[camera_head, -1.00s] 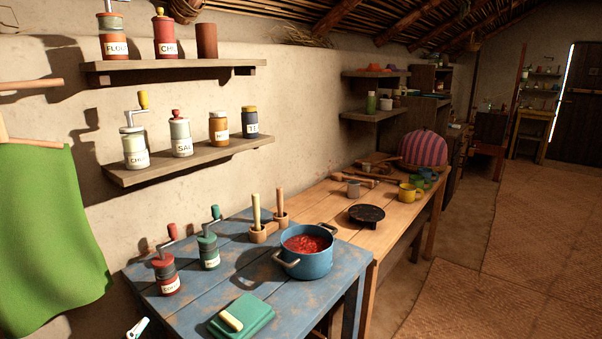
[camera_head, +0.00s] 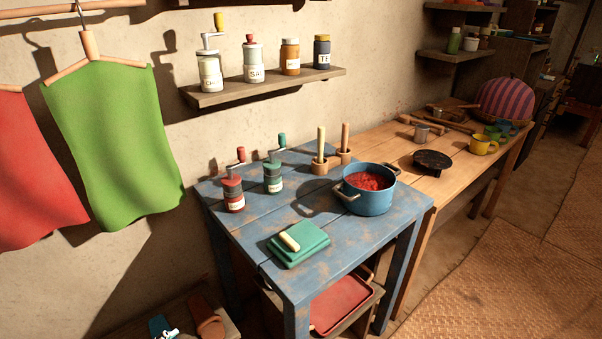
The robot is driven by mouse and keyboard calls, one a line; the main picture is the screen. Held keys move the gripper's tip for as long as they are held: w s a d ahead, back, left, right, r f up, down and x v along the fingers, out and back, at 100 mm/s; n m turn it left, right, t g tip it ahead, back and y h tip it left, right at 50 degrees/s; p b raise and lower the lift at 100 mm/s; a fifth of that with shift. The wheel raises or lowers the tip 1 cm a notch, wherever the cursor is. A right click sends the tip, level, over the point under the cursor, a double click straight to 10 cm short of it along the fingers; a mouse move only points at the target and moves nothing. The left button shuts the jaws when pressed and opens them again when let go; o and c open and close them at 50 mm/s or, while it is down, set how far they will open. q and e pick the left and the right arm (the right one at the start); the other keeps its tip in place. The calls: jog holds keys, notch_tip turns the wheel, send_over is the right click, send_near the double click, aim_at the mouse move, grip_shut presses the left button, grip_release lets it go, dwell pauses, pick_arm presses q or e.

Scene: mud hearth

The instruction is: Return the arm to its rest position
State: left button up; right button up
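Neither of my grippers shows in the head view, and no part of my arms can be made out. The blue table (camera_head: 330,258) stands in the middle of the view. On it are a blue pot (camera_head: 368,200) of red food, two grinders with red (camera_head: 233,194) and green (camera_head: 273,177) lids, and a green box (camera_head: 298,246) with a pale handle.
A wooden table (camera_head: 455,170) with cups (camera_head: 480,144) and a black pan (camera_head: 432,163) adjoins at right. A shelf (camera_head: 265,90) holds several jars. Red (camera_head: 35,175) and green (camera_head: 115,140) cloths hang at left. Footwear (camera_head: 207,322) lies low at left. Matting (camera_head: 490,290) at right is clear.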

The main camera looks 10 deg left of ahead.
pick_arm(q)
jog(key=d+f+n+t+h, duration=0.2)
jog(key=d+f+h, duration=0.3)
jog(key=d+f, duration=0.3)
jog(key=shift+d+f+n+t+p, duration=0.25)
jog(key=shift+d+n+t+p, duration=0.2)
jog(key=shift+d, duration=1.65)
